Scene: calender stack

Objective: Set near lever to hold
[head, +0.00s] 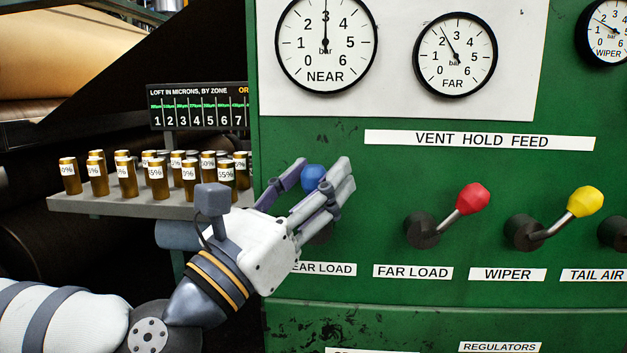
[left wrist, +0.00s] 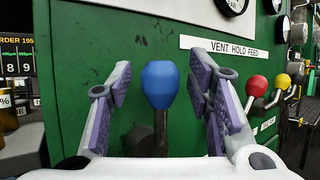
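The near lever has a blue knob (head: 313,178) above the NEAR LOAD plate (head: 322,269), which my left gripper partly covers. In the left wrist view its blue knob (left wrist: 160,84) stands on a dark stem that looks about upright. My left gripper (head: 325,172) is open, with its fingers on either side of the knob. In the left wrist view a gap shows between the knob and each finger. The VENT HOLD FEED strip (head: 480,140) is above the levers. The NEAR gauge (head: 326,42) needle points at 3. My right gripper is not in view.
The red-knobbed FAR LOAD lever (head: 470,198) and yellow-knobbed WIPER lever (head: 584,202) lean up to the right. The FAR gauge (head: 455,56) reads a little above 2. A shelf (head: 110,205) with several labelled brown cylinders stands left of the green panel.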

